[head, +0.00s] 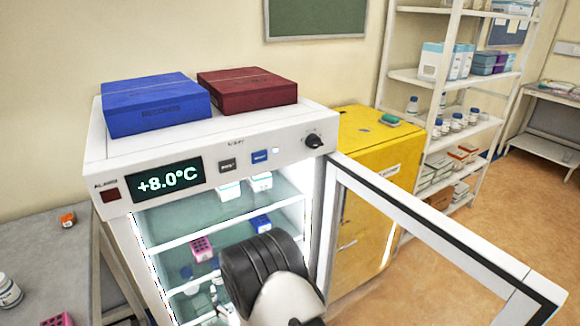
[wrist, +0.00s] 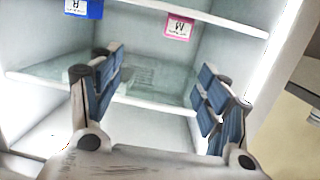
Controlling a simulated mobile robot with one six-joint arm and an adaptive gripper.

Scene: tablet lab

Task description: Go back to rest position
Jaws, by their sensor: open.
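My gripper (wrist: 158,88) is open, its two blue-padded fingers spread apart with nothing between them. In the wrist view it faces the inside of the lit fridge, with glass shelves beyond the fingers. In the head view my arm reaches to the open front of the white fridge (head: 225,152), and an arm link hides the gripper and part of the lower shelves. In the wrist view, a blue box (wrist: 84,8) marked R and a pink box (wrist: 179,26) marked M stand on a shelf, apart from the fingers.
The fridge door (head: 440,222) stands open to the right. A blue box (head: 155,103) and a dark red box (head: 247,92) lie on the fridge top. A yellow cabinet (head: 375,155) stands beside it. A grey bench (head: 40,265) is at left; the floor at right is clear.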

